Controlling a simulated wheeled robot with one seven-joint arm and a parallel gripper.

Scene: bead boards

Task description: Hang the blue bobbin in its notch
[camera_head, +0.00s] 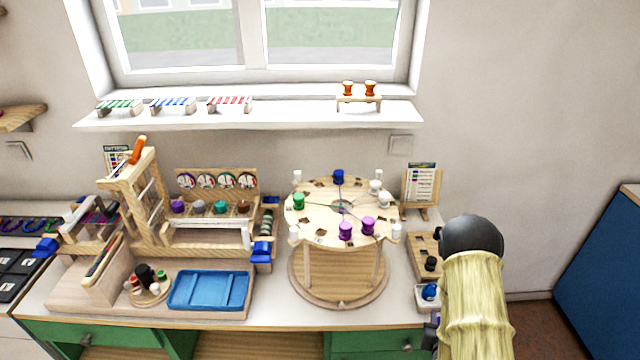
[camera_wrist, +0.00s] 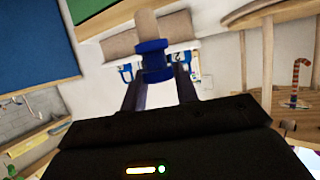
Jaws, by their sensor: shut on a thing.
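My gripper (camera_wrist: 160,78) is shut on a blue bobbin (camera_wrist: 152,60) in the wrist view. A tan rounded piece shows at the bobbin's far end; I cannot tell whether it belongs to the bobbin. Threads run to the centre.
Left of the board are a blue tray (camera_head: 209,290), a wooden loom frame (camera_head: 150,205) and a rack of coloured spools. A pattern card (camera_head: 422,186) stands at the right. Small trays, one with a blue item (camera_head: 430,291), lie beside my arm. The windowsill (camera_head: 280,115) holds small racks.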

